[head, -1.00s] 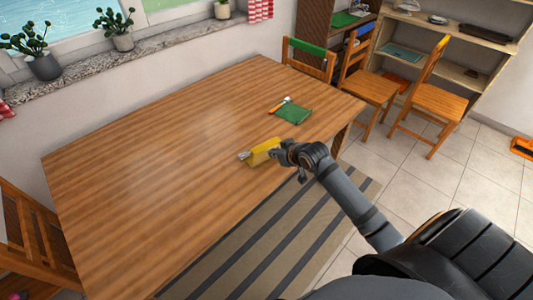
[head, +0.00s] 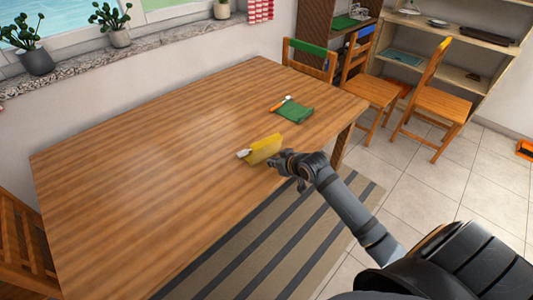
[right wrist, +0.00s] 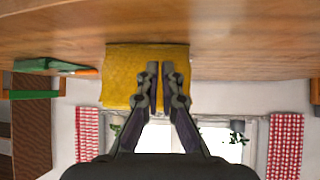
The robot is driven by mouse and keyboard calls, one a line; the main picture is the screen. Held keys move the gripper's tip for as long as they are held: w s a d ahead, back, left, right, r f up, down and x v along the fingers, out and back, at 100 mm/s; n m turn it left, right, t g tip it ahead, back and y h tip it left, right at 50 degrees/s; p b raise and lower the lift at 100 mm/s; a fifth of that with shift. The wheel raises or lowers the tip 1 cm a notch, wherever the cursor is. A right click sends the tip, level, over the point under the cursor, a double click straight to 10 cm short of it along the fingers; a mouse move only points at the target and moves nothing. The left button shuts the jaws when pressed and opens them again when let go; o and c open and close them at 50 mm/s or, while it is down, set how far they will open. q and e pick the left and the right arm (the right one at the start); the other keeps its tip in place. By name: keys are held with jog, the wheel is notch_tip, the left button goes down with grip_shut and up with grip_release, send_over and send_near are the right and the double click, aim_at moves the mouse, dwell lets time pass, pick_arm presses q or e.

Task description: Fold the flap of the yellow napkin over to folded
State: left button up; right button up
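The yellow napkin (head: 263,151) lies near the front right edge of the table. A flap of it stands up, tilted, at its near side. A small white object end (head: 243,154) shows at its left end. My right gripper (head: 275,158) is at the napkin's right, near end. In the right wrist view the yellow flap (right wrist: 125,78) is seen broadly from my side, and the fingertips (right wrist: 160,68) overlap it. The fingers are nearly together, with only a thin gap, and no cloth clearly shows pinched between them. My left gripper is out of view.
A green napkin (head: 295,114) with an orange-handled item (head: 281,103) lies farther back on the wooden table (head: 150,170). The rest of the table is clear. Chairs (head: 370,85) stand beyond its far right end, and potted plants are on the sill.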

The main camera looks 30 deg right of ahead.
aim_at(263, 155)
jog(key=shift+f, duration=0.45)
jog(key=shift+w, duration=0.1)
jog(key=shift+w+a+b, duration=0.1)
jog(key=shift+w+b, duration=0.25)
jog(key=shift+w, duration=0.45)
jog(key=shift+w+a, duration=0.1)
jog(key=shift+w, duration=0.25)
jog(key=shift+w, duration=0.1)
jog(key=shift+w+a+b, duration=0.2)
jog(key=shift+w+b, duration=0.1)
jog(key=shift+w, duration=0.8)
